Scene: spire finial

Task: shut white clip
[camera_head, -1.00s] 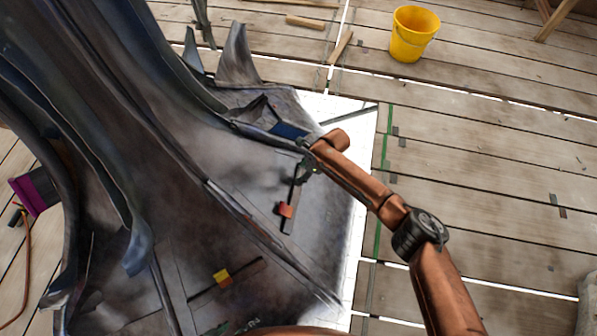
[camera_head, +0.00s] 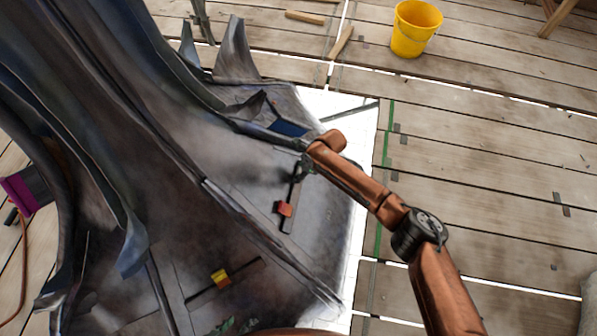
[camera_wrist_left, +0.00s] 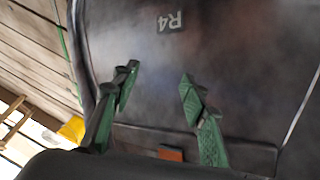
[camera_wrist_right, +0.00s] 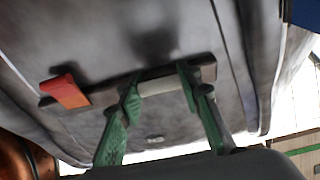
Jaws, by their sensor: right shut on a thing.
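The white clip (camera_wrist_right: 160,86) is a pale section on a dark bar (camera_wrist_right: 105,97), seen between my right fingers in the right wrist view. My right gripper (camera_wrist_right: 158,92) is shut on it, with one green finger at each end. In the head view my right gripper (camera_head: 303,168) is at the upper end of this bar, and the clip is hidden there. An orange block (camera_wrist_right: 66,90) sits on the bar's other end; it also shows in the head view (camera_head: 284,209). My left gripper (camera_wrist_left: 158,92) is open and empty, facing the dark panel marked R4 (camera_wrist_left: 170,22).
A second bar with a yellow and red block (camera_head: 221,278) lies lower on the dark spire skin (camera_head: 150,215). Tall curved fins rise at left. A yellow bucket (camera_head: 415,28) and wood offcuts (camera_head: 341,42) are on the plank floor. The planks at right are mostly clear.

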